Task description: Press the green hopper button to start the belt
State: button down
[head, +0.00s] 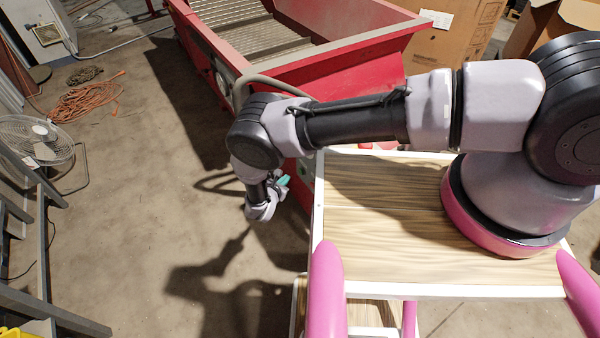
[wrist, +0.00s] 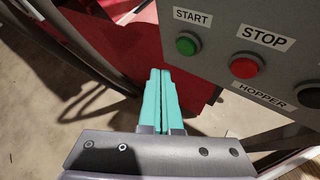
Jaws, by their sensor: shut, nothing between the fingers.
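The green button (wrist: 188,44) sits on a grey control panel (wrist: 216,72) in the wrist view, under a label reading START. A red button (wrist: 244,65) is to its right under a STOP label, with a HOPPER label below it. My gripper (wrist: 160,72) has teal fingers held together with nothing between them. In the wrist picture the fingertips are left of and below the green button and do not appear to touch it. In the head view my gripper (head: 281,182) is beside the red hopper (head: 340,57); the buttons are hidden there.
A dark round control (wrist: 308,95) is at the panel's right edge. A fan (head: 35,140) and an orange cable coil (head: 88,100) lie to the left. Cardboard boxes (head: 450,40) stand behind the hopper. Open concrete floor (head: 130,220) is left of my gripper.

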jog(key=shift+s+a, duration=0.65)
jog(key=shift+a, duration=0.25)
